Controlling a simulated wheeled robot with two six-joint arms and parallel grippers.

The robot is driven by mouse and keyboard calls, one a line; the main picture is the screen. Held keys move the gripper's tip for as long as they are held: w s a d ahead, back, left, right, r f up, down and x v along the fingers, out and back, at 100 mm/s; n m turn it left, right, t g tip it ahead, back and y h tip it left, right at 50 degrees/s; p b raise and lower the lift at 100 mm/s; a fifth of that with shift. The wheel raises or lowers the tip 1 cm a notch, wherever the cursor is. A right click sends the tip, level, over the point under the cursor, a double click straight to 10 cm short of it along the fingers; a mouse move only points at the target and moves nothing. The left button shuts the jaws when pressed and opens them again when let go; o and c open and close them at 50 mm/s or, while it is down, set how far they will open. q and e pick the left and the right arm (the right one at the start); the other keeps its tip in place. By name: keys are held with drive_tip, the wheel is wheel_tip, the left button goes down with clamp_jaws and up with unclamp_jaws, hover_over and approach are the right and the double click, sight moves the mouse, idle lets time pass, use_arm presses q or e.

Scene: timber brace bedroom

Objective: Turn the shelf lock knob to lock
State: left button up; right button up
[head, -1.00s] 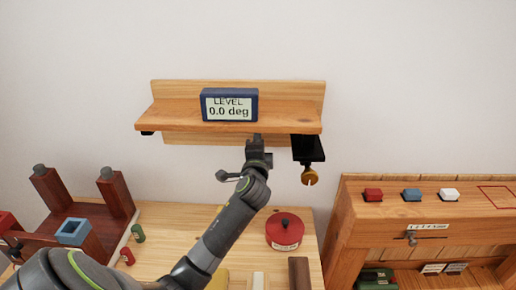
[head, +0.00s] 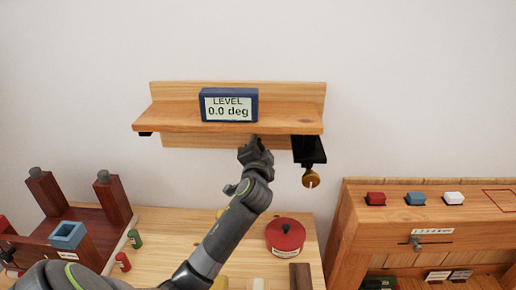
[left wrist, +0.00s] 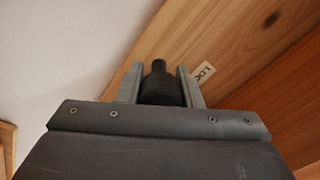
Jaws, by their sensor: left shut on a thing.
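The wooden shelf (head: 285,116) is on the wall and bears a blue level display (head: 229,105) reading 0.0 deg. My left gripper (head: 256,143) is up against the shelf's underside. In the left wrist view, its two fingers (left wrist: 161,87) are shut on a dark lock knob (left wrist: 159,70) with a narrower tip. In the head view the lock knob is hidden by the gripper. My right gripper is not in view.
A black bracket (head: 309,149) with a brass knob (head: 310,179) hangs under the shelf's right end, close to my gripper. Below are a wooden table with a red round container (head: 285,236) and a dark red stand (head: 112,199). A wooden cabinet (head: 385,235) stands right.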

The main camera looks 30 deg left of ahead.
use_arm(q)
drive_tip(key=o, duration=1)
drive_tip(key=shift+c, duration=0.2)
drive_tip(key=b+v, duration=0.3)
drive_tip(key=v, duration=1.4)
drive_tip(key=shift+d, duration=0.15)
drive_tip(key=shift+s+f, duration=0.15)
drive_tip(key=shift+s, duration=0.05)
